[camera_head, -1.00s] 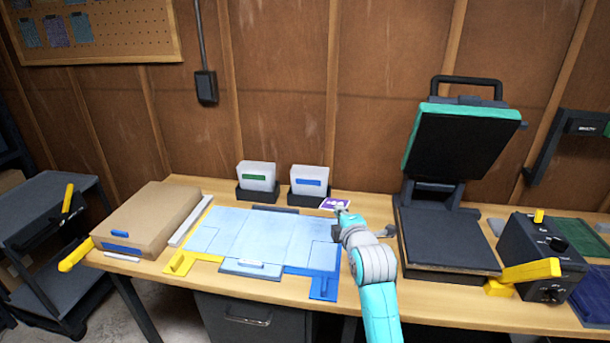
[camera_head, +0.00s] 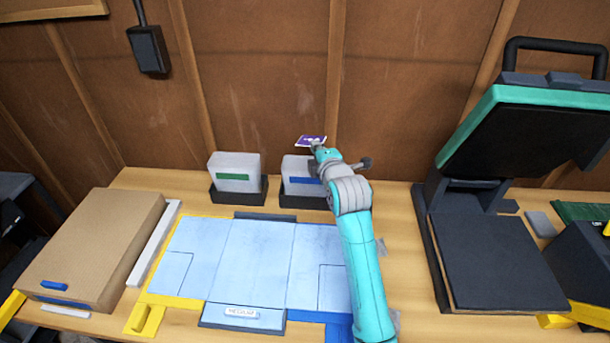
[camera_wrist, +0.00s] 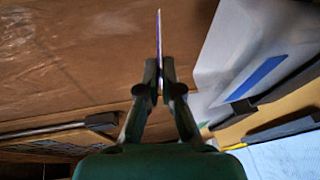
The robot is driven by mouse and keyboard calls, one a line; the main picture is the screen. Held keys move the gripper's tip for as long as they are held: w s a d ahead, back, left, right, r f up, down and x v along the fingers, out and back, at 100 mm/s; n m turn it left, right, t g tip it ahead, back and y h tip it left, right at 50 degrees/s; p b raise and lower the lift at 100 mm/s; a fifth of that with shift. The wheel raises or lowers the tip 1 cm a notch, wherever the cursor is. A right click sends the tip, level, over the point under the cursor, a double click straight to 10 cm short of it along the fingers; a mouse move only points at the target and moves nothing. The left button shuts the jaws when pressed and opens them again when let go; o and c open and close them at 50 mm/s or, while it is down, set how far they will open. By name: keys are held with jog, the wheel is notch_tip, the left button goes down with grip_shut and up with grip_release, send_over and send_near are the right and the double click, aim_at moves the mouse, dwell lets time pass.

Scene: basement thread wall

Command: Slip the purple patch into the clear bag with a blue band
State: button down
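The purple patch (camera_head: 311,140) is held flat above and just behind the top of the clear bag with a blue band (camera_head: 297,168), in the head view. My gripper (camera_head: 317,148) is shut on the patch's near edge. In the wrist view the patch (camera_wrist: 159,40) shows edge-on as a thin line between the fingertips (camera_wrist: 159,72). The blue-band bag (camera_wrist: 245,60) is to the right there, apart from the patch. The bag stands upright in a black holder (camera_head: 290,201); my arm hides its right part. Its opening is not clearly seen.
A similar bag with a green band (camera_head: 234,172) stands left of it. A blue folding board (camera_head: 255,255) lies in front. A cardboard box (camera_head: 90,245) is at left, and an open heat press (camera_head: 490,220) is at right. The wooden wall is close behind.

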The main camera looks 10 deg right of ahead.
jog(key=f, duration=0.4)
jog(key=shift+s+f, duration=0.1)
jog(key=shift+s, duration=0.15)
jog(key=shift+f, duration=0.75)
jog(key=c, duration=1.2)
grip_release()
jog(key=shift+c, duration=0.2)
jog(key=shift+f, duration=0.15)
jog(key=v, duration=1.2)
